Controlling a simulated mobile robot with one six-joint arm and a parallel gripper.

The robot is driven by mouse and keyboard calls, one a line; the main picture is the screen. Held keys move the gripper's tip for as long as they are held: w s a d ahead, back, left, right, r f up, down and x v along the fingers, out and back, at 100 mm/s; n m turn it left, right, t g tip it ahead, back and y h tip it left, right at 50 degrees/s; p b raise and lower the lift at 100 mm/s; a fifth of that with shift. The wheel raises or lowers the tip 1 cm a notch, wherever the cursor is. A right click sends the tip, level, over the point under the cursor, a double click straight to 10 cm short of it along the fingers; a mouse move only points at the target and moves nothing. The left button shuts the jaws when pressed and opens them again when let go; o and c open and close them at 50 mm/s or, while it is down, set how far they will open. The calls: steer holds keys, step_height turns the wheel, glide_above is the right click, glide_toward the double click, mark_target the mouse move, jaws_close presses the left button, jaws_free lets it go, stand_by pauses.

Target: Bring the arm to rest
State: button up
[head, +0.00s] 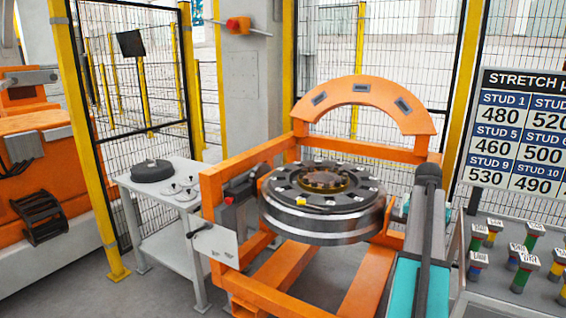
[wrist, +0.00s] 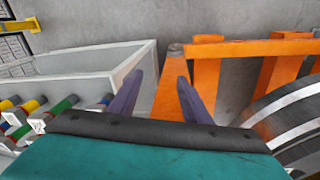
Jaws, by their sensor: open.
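My arm (head: 420,275), teal and dark grey, reaches in from the bottom edge right of centre in the head view. It stands between the orange gantry and the stud bench. My gripper (wrist: 158,78) shows in the wrist view as two purple-grey fingers, spread apart with nothing between them. Grey floor, the corner of a light bench and an orange beam lie beyond the fingers. I cannot make out the fingers in the head view.
An orange gantry (head: 270,158) holds a round metal wheel (head: 318,222) left of my arm. A bench (head: 497,285) with several coloured studs is at the right, below a stretch board (head: 520,135). A small grey table (head: 165,240) stands left. Mesh fencing closes the back.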

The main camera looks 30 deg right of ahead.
steer(key=w+a+f+n+g+y, duration=0.1)
steer(key=w+a+f+n, duration=0.1)
steer(key=w+a+f, duration=0.5)
steer(key=w+a+f+n+g, duration=0.15)
steer(key=w+a+f, duration=0.25)
steer(key=a+f, duration=0.6)
steer(key=a+f+n, duration=0.4)
steer(key=a+f, duration=1.2)
steer(key=a, duration=0.1)
steer(key=s+a+f+n+g, duration=0.1)
steer(key=s+a+f+n, duration=0.1)
steer(key=s+a+f, duration=0.35)
steer(key=s+a+f+n+g, duration=0.1)
steer(key=s+a+f+g, duration=0.15)
steer(key=a+f, duration=0.65)
steer(key=s+a+f+n, duration=0.2)
steer(key=s+a+f, duration=0.1)
steer(key=s+a, duration=0.2)
steer(key=s+a+f+n+t, duration=0.1)
steer(key=s+a, duration=0.4)
steer(key=s, duration=0.5)
steer(key=shift+a+f+n, duration=0.4)
steer(key=shift+f+n, duration=0.25)
steer(key=shift+f, duration=0.75)
